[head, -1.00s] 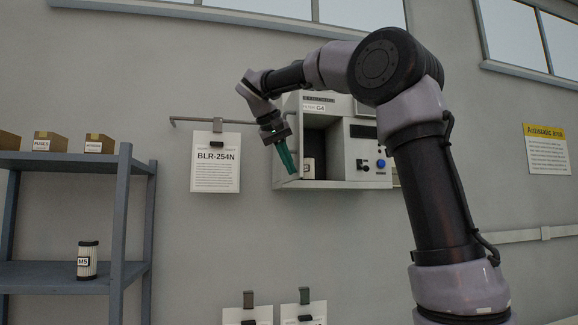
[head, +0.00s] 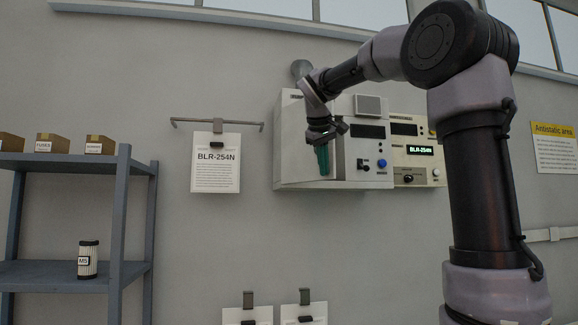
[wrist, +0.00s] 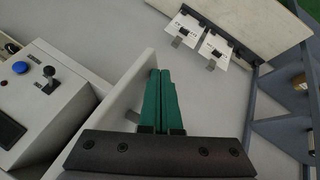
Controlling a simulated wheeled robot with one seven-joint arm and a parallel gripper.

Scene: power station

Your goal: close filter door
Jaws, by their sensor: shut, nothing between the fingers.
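The filter cabinet (head: 362,178) is a pale box on the wall with a dark display, a blue button and a black switch. Its filter door (head: 290,160) is a light panel at the left that hides the compartment inside in the head view. The cabinet's control face (wrist: 42,85) is at the left there.
A panel reading BLR-254N (head: 420,150) adjoins the cabinet at right. A sign (head: 215,165) hangs below a wall rail (head: 190,122). A blue-grey shelf (head: 60,275) at left holds a filter marked MS (head: 87,260) and several boxes.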

